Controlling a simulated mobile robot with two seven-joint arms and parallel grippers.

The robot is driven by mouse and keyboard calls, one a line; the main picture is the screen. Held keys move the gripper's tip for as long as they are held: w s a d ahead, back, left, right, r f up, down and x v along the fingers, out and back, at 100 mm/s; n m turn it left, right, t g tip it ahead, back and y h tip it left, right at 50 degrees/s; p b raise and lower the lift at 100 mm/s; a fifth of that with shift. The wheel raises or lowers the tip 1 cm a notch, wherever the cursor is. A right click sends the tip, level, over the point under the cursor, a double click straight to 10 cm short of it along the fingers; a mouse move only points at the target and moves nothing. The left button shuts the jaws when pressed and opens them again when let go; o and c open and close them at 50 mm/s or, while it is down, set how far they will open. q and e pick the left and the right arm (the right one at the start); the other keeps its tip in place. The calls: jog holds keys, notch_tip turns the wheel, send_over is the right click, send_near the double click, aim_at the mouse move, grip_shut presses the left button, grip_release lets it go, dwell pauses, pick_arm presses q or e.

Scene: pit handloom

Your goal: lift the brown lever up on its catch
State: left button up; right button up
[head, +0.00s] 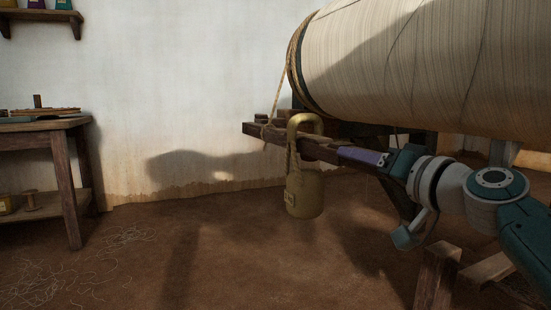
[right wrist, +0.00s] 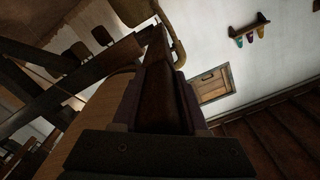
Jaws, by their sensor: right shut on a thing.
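The brown lever (head: 325,153) is a dark wooden bar under the big cloth-wound roller. A brass weight (head: 304,192) hangs on it by a thick hook, clear of the floor. A rope (head: 283,85) runs from the lever's left part up around the roller's end. My right gripper (head: 345,153) is shut on the lever, to the right of the weight. In the right wrist view the lever (right wrist: 166,92) lies between the two purple fingers. I cannot make out the catch for certain. My left gripper is not in view.
The roller (head: 400,65) is close above my right gripper and forearm. Wooden frame parts (head: 437,275) stand at the lower right. A wooden table (head: 65,160) is at the left by the white wall. The brown floor between is open, with loose threads.

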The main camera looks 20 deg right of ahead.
grip_shut()
dwell(0.7)
jog(key=shift+g, duration=0.6)
jog(key=r+p, duration=0.3)
jog(key=p, duration=0.2)
jog(key=r+p, duration=0.4)
jog(key=p, duration=0.1)
jog(key=shift+w, duration=0.2)
jog(key=shift+r+p, duration=0.15)
jog(key=shift+p, duration=0.35)
